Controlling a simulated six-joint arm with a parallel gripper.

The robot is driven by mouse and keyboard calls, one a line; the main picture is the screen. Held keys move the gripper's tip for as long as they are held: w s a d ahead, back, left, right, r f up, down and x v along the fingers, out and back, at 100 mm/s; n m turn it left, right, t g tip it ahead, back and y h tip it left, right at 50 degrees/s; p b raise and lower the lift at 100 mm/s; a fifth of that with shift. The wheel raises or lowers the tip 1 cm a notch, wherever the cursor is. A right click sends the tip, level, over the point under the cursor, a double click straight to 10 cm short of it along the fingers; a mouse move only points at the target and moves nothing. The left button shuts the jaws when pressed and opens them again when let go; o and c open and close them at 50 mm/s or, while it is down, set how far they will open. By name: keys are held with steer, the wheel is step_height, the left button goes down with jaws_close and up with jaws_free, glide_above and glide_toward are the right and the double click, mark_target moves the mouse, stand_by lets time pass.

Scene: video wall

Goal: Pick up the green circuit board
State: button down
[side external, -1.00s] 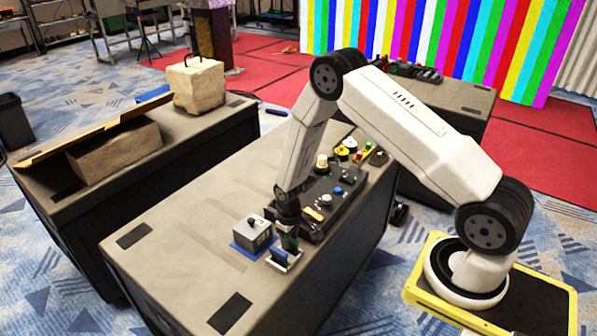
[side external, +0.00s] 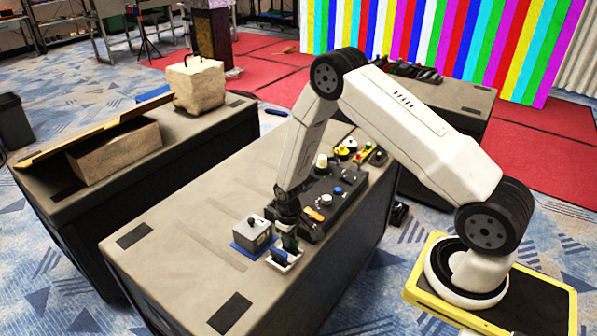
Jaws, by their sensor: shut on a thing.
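The green circuit board (side external: 290,241) stands upright at the near edge of the middle table, small and partly hidden by my gripper. My gripper (side external: 288,228) points down from above and is shut on the board's upper part. The board's lower end is at a small white holder (side external: 286,264); I cannot tell whether it is still seated there. A blue piece (side external: 279,256) stands in the same holder, just left of and in front of the green board.
A grey box on a blue base (side external: 252,234) sits close to the left of my gripper. A black panel with knobs and buttons (side external: 326,203) lies close behind and right. The table's left part (side external: 165,252) is mostly clear.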

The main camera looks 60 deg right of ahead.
steer(key=shift+r, duration=0.15)
steer(key=shift+r, duration=2.55)
